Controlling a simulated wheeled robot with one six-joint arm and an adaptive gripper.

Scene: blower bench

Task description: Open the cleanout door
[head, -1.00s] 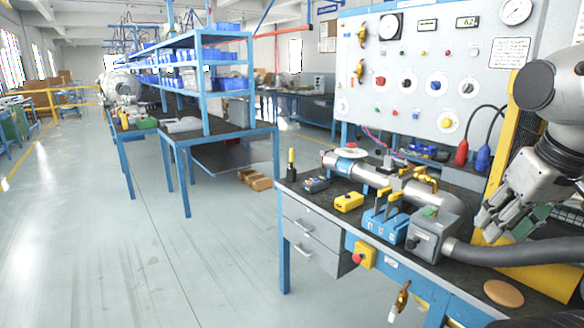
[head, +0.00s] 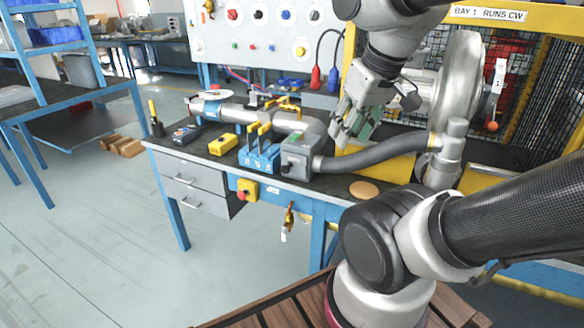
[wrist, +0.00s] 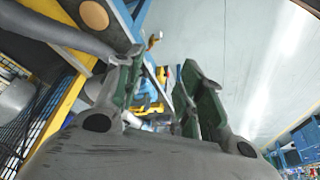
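No part clearly marked as the cleanout door can be picked out. A grey hose (head: 375,153) runs from a grey box (head: 297,155) on the bench to a metal pipe fitting (head: 445,155) below the housing. My gripper (head: 352,128) hangs above the hose, left of the housing, fingers pointing down and left. In the wrist view my gripper (wrist: 160,85) has its green-padded fingers apart with nothing between them.
The bench holds a blue valve block (head: 260,155), a yellow box (head: 222,144), a silver pipe (head: 235,112) and a round tan disc (head: 364,189). A control panel (head: 265,28) stands behind. A yellow-and-red switch (head: 247,190) is on the bench front.

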